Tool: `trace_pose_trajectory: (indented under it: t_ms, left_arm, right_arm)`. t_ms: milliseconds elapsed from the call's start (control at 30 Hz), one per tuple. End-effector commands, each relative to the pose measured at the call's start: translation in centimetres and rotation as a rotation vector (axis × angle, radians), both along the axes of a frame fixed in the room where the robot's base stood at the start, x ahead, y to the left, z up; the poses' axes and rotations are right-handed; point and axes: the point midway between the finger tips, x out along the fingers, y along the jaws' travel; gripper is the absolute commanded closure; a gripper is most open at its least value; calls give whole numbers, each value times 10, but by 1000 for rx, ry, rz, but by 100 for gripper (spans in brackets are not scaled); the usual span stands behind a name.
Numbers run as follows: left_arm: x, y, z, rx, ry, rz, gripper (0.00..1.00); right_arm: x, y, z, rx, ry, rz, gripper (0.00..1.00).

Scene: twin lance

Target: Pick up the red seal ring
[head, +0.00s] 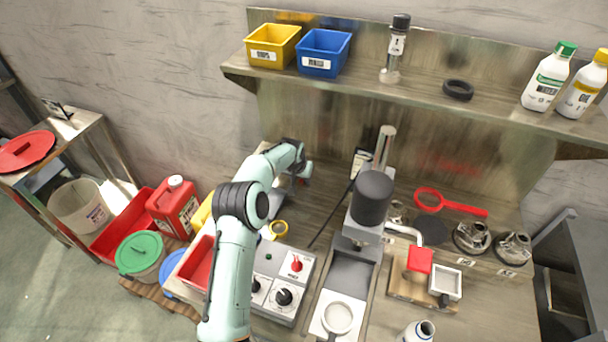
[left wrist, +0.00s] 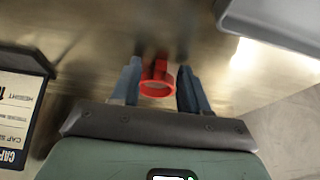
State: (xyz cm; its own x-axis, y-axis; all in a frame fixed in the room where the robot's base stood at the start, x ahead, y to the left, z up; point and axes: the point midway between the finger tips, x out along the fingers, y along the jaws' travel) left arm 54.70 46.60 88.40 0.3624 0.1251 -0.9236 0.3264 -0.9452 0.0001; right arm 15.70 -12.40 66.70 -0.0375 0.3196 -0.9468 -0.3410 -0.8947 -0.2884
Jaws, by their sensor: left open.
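In the left wrist view a red ring (left wrist: 157,89) shows between the two fingers of my left gripper (left wrist: 159,87). A red part stretches from the ring toward the metal surface behind; I cannot tell whether it is a support or a reflection. In the head view my left gripper (head: 303,172) is near the back of the bench, below the shelf, and the ring is mostly hidden there. My right gripper is not in view.
A shelf (head: 420,95) overhangs the bench back, with a yellow bin (head: 272,53), a blue bin (head: 323,60) and a black ring (head: 458,89). A grey column press (head: 371,198) stands to the right of my gripper. A yellow ring (head: 278,229) lies nearer the front.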

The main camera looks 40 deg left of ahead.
Motion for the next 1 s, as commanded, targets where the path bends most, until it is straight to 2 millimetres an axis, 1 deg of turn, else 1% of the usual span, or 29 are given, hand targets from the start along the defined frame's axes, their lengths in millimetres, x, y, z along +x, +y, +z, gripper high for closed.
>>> trace_pose_trajectory:
  t_ms: [67,167,200,233,567,667,767,1000]
  left_arm:
    - [-1,0,-1,1,1,0,55]
    - [-1,0,-1,1,1,0,85]
    - [-1,0,-1,1,1,0,98]
    - [-1,0,-1,1,1,0,100]
    - [-1,0,0,1,1,0,100]
    - [0,0,4,1,-1,0,100]
    - [0,0,18,2,-2,0,100]
    - [1,0,68,1,-3,-1,100]
  right_arm:
    - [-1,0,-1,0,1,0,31]
    - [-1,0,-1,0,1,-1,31]
    - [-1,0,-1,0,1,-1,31]
    - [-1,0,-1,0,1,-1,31]
    - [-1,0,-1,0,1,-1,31]
    - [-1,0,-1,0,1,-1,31]
    - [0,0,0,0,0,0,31]
    - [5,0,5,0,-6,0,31]
